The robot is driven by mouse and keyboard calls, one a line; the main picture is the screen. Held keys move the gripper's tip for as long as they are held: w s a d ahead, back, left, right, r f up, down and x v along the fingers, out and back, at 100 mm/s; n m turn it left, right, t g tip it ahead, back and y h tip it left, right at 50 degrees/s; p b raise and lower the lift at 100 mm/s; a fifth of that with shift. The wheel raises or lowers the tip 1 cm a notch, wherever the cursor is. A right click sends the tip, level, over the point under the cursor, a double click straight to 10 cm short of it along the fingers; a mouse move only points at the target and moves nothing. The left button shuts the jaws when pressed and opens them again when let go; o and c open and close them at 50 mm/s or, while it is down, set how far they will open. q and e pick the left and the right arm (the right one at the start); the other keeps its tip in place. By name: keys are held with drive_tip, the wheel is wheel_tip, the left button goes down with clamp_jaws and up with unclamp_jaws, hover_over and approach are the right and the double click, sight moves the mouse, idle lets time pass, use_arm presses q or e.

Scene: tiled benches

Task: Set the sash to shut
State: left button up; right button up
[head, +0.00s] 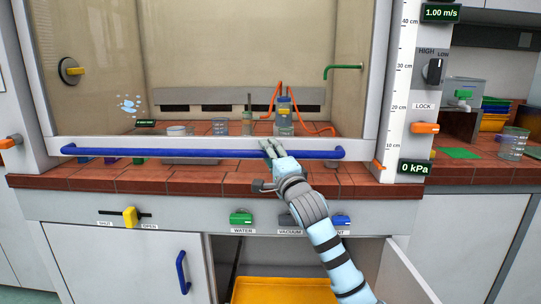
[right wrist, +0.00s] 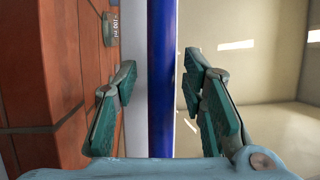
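The sash (head: 200,60) is the fume hood's large glass pane in a white frame. A blue handle bar (head: 130,152) runs along its bottom rail, low over the red tiled bench. A gap still shows under the rail, and an orange pointer (head: 378,165) sits below the 10 cm mark of the scale. My right gripper (head: 271,148) is at the bar, right of its middle. In the right wrist view its fingers (right wrist: 160,92) are spread on either side of the blue bar (right wrist: 161,60), apart from it. My left gripper is out of view.
A yellow slider (head: 130,216) between SHUT and OPEN labels and a green WATER knob (head: 240,218) are on the front panel. An open cupboard below holds a yellow tray (head: 280,291). An orange LOCK lever (head: 425,128) is at right.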

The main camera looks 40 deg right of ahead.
drive_tip(key=shift+s, duration=0.1)
drive_tip(key=v, duration=1.2)
